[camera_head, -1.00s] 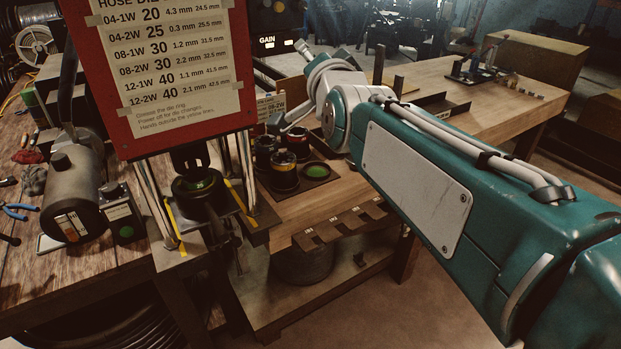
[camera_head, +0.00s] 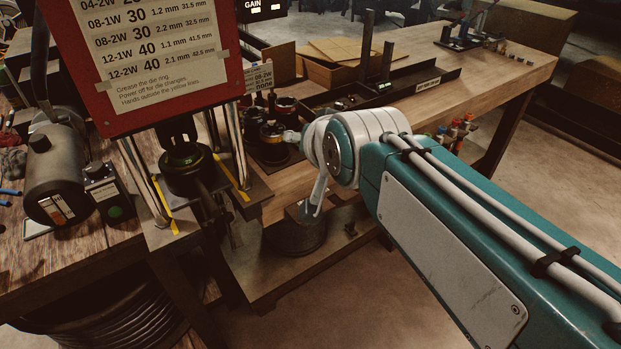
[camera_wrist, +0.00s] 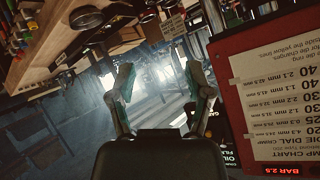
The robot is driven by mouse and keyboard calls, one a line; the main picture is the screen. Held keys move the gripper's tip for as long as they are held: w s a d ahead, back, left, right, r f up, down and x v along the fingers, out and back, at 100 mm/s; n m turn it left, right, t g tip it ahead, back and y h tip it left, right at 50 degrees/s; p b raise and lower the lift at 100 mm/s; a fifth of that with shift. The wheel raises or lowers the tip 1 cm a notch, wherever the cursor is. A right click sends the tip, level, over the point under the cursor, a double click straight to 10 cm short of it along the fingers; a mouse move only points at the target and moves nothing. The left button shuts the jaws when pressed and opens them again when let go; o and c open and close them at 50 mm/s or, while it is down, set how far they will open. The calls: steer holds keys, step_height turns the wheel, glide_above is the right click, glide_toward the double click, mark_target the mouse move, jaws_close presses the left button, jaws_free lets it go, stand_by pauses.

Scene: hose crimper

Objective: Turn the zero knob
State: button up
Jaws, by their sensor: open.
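I cannot pick out a knob marked zero in either view. A red press panel (camera_head: 235,95) carries a printed crimp chart (camera_head: 150,50); the panel also shows at the right of the wrist view (camera_wrist: 225,95). My gripper (camera_wrist: 159,72) is open, with its two fingers apart and nothing between them. In the head view my arm reaches from the lower right towards the bench, and the gripper is mostly hidden beyond the wrist.
A press with a dark die (camera_head: 187,165) stands left of my wrist. Dark round dies (camera_head: 273,142) sit close to the wrist. A grey motor (camera_head: 55,180) and a black box with a green button (camera_head: 112,200) are at left. The right bench top (camera_head: 490,72) has free room.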

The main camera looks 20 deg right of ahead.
steer(key=s+f+n+g, duration=0.2)
steer(key=s+f, duration=0.2)
steer(key=f, duration=0.1)
steer(key=shift+s, duration=0.2)
steer(key=shift+a+g, duration=0.1)
steer(key=shift+g, duration=0.2)
steer(key=s+f+n+g, duration=0.2)
steer(key=s+f+g, duration=0.1)
steer(key=s+f, duration=0.3)
steer(key=shift+s+d+n, duration=0.3)
steer(key=shift+s, duration=0.75)
steer(key=shift+c, duration=0.3)
stand_by(1.2)
